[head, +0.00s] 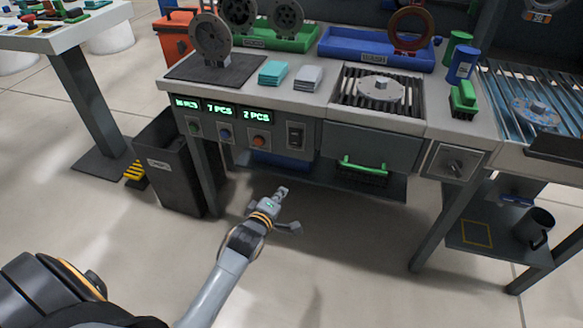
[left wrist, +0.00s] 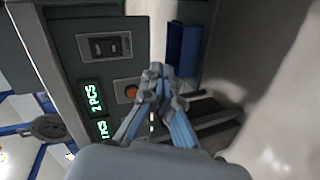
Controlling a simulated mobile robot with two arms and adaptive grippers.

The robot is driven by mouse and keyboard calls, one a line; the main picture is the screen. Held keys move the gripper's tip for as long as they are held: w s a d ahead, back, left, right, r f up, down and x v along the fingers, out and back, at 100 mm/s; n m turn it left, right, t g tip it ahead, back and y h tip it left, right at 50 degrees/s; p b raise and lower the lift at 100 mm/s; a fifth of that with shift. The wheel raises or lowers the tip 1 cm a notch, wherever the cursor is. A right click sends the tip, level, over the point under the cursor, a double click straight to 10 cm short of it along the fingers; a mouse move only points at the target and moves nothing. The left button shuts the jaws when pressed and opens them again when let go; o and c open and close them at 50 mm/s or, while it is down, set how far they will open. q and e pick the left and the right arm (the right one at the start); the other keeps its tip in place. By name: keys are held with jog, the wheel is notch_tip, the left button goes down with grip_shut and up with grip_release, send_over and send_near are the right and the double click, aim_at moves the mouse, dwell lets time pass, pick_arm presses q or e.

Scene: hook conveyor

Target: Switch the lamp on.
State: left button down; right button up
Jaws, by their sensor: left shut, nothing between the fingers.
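A dark rocker switch (head: 296,136) sits on a grey plate on the workbench's front panel, right of the round buttons. It also shows in the left wrist view (left wrist: 104,46), at the upper left. A rotary knob (head: 455,166) is on a square plate at the bench's right front corner. I cannot tell a lamp in either view. My left gripper (head: 284,190) is shut and empty, below the panel in the head view. In the left wrist view its closed fingertips (left wrist: 157,70) appear just right of the orange button (left wrist: 131,92), apart from the rocker switch. My right gripper is out of view.
Green, blue and orange buttons sit under lit counters (head: 220,109) on the panel. A dark bin (head: 172,170) stands at the left. The floor before the bench is clear.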

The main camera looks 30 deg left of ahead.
aim_at(294, 144)
pick_arm(q)
notch_tip(294, 144, up, 6)
jog(key=w+a+n+t+b, duration=0.1)
jog(key=n+t+b, duration=0.1)
jog(key=n, duration=0.1)
jog(key=shift+a+y+b, duration=0.4)
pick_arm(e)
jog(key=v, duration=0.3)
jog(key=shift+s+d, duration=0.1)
pick_arm(q)
jog(key=shift+w, duration=0.15)
